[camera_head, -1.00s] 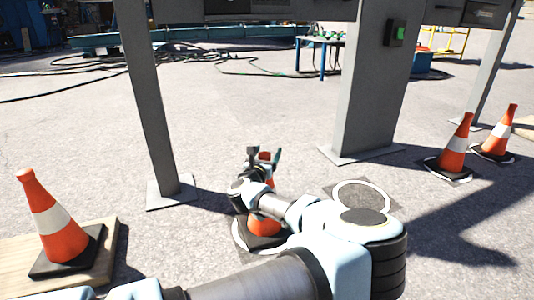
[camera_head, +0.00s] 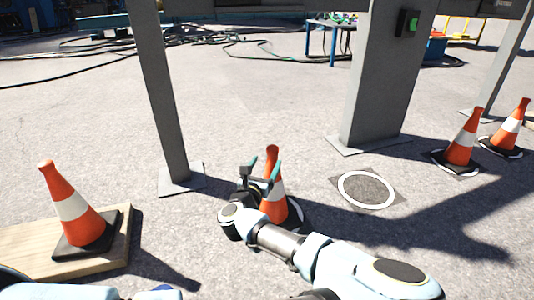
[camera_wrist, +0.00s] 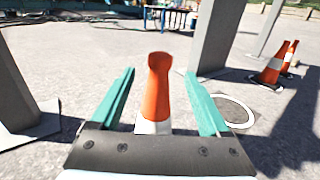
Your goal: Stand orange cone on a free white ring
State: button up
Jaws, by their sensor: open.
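An orange cone with a white band (camera_head: 272,190) stands upright on the ground near the middle of the head view. My gripper (camera_head: 263,170) is open beside it. In the wrist view the cone (camera_wrist: 158,92) shows between the spread teal fingers of my gripper (camera_wrist: 159,76), with a gap on each side; its base is hidden. A white ring (camera_head: 340,186) on a dark square patch lies bare to the right of this cone. Another cone (camera_head: 70,205) stands on a wooden board at left. Two cones (camera_head: 462,143) (camera_head: 512,127) stand at the right on white-edged spots.
A grey post (camera_head: 165,110) rises behind my gripper, and a wider grey pillar (camera_head: 375,80) stands behind the bare ring. The wooden board (camera_head: 25,245) is at the left front. Cables lie far back. The paving around the bare ring is clear.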

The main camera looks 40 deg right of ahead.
jog(key=shift+s+a, duration=0.15)
jog(key=shift+a, duration=0.05)
jog(key=w+a+f+n+t+y, duration=0.25)
jog(key=w+a+n+y, duration=0.25)
jog(key=w+a+n, duration=0.35)
jog(key=w+a+f+n+g+y, duration=0.25)
jog(key=a+n+y, duration=0.25)
jog(key=a+n, duration=0.5)
jog(key=w+a+f+n+g+y, duration=0.1)
jog(key=w+a+n+y, duration=0.3)
jog(key=a+n+y, duration=0.55)
jog(key=s+a+r+n+g+h, duration=0.2)
jog(key=s+a+r+n, duration=0.4)
jog(key=a+r+n, duration=0.3)
jog(key=s+a+r+n+g+h, duration=0.2)
jog(key=s+a+r+n+g, duration=0.3)
jog(key=a+r+n, duration=0.4)
jog(key=s+a+r, duration=0.1)
jog(key=a+r, duration=0.1)
jog(key=a, duration=0.1)
jog(key=shift+s+a+h, duration=0.15)
jog(key=shift+a+h, duration=0.2)
